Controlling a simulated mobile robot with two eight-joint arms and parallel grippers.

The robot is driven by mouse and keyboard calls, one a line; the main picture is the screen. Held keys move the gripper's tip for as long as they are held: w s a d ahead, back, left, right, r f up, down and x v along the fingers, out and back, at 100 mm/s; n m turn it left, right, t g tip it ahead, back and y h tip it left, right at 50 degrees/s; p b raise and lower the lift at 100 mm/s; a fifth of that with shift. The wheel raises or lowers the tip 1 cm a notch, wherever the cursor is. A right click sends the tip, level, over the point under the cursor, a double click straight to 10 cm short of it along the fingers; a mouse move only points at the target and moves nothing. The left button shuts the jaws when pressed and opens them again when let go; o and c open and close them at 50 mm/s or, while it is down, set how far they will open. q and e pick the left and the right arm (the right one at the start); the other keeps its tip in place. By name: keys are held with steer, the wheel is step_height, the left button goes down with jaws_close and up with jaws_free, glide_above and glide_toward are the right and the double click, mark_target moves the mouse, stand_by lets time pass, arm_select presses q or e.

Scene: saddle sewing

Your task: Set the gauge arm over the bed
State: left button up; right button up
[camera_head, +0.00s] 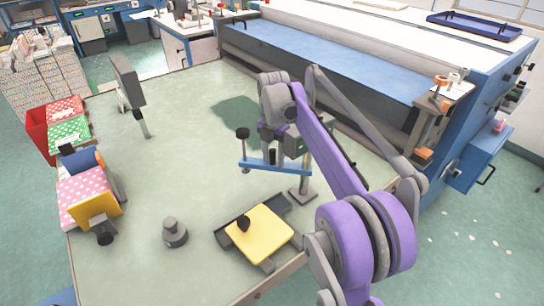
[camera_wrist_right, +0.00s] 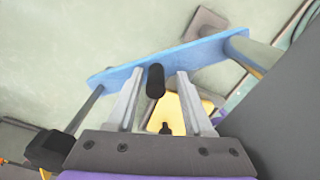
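The gauge arm (camera_head: 262,163) is a blue bar carried by an upright post on a square grey base (camera_head: 303,191). A rod with a black knob (camera_head: 243,132) passes through its left end. In the right wrist view the blue bar (camera_wrist_right: 115,76) bears a short black peg (camera_wrist_right: 155,82). My right gripper (camera_head: 274,150) is at the bar from above; in the wrist view its fingers (camera_wrist_right: 159,78) are open, one on each side of the peg, with gaps. The bed seems to be the yellow plate (camera_head: 262,236) on a dark frame, in front of the bar. My left gripper is not in view.
A grey stepped cylinder (camera_head: 174,233) stands left of the yellow plate. Boxes with polka-dot cloth (camera_head: 82,190) and a grey upright stand (camera_head: 128,85) are at the table's left. A large blue machine (camera_head: 320,55) borders the back. The table's middle left is clear.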

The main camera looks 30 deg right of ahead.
mark_target(273, 151)
steer(key=shift+a, duration=0.1)
steer(key=shift+r, duration=0.15)
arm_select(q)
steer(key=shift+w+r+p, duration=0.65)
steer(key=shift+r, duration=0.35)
arm_select(e)
step_height(273, 151, up, 10)
steer(key=shift+r, duration=0.25)
steer(key=shift+c, duration=0.2)
